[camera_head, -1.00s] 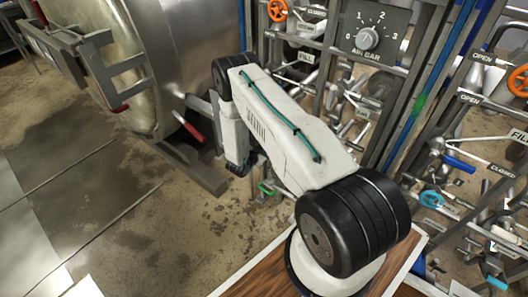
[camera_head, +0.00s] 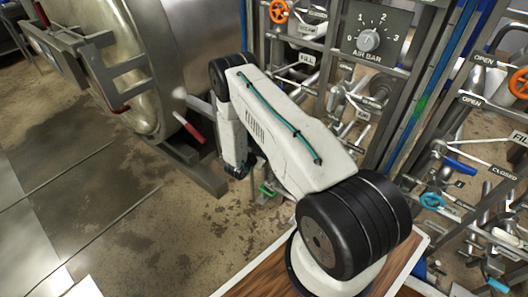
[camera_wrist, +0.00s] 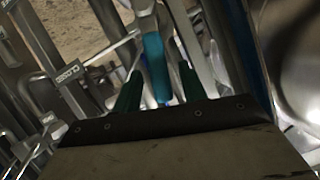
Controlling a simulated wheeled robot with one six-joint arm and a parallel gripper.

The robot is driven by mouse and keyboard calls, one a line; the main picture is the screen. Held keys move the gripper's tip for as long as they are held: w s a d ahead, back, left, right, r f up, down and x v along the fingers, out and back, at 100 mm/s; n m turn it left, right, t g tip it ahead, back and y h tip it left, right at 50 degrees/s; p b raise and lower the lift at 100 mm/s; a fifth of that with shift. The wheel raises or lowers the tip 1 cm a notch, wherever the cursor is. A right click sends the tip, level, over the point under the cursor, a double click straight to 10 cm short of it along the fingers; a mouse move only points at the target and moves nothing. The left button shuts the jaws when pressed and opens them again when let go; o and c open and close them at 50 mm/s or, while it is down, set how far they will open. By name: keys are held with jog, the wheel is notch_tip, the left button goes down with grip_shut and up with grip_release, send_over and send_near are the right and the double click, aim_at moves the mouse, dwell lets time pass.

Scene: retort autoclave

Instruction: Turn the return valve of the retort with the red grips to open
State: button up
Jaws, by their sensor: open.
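The retort (camera_head: 142,65) is the big metal vessel at the upper left of the head view, with red grips (camera_head: 194,131) on its door hardware. In the wrist view my gripper (camera_wrist: 158,88) is open, with one dark green finger on each side of a teal lever handle (camera_wrist: 155,62). I cannot tell whether the fingers touch the handle. A "CLOSED" label (camera_wrist: 70,84) stands to its left. No label naming this valve is readable.
A pipe rack with an air dial panel (camera_head: 373,35) stands behind my arm. More pipework, with a blue lever (camera_head: 461,166) and an orange handwheel (camera_head: 519,83), is at the right. A green part (camera_head: 267,189) shows low beside my wrist. The floor at the left is clear.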

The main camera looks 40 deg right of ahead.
jog(key=v, duration=0.6)
jog(key=shift+a, duration=0.25)
jog(key=shift+s+a+f, duration=0.15)
jog(key=shift+s, duration=0.05)
jog(key=c, duration=0.7)
jog(key=s+f, duration=0.1)
jog(key=s+a+f, duration=0.1)
jog(key=s+f, duration=0.2)
jog(key=f, duration=0.1)
jog(key=shift+s+a+f, duration=0.1)
jog(key=shift+s+a, duration=0.15)
jog(key=shift+a, duration=0.1)
grip_shut()
jog(key=s+a+m+t+h, duration=0.1)
jog(key=s+m+t+h, duration=0.35)
jog(key=m, duration=1.15)
jog(key=w+d+r, duration=0.2)
jog(key=w+d, duration=0.5)
jog(key=shift+w+d+r+g, duration=0.2)
jog(key=shift+w+d+g, duration=0.15)
jog(key=shift+g, duration=0.1)
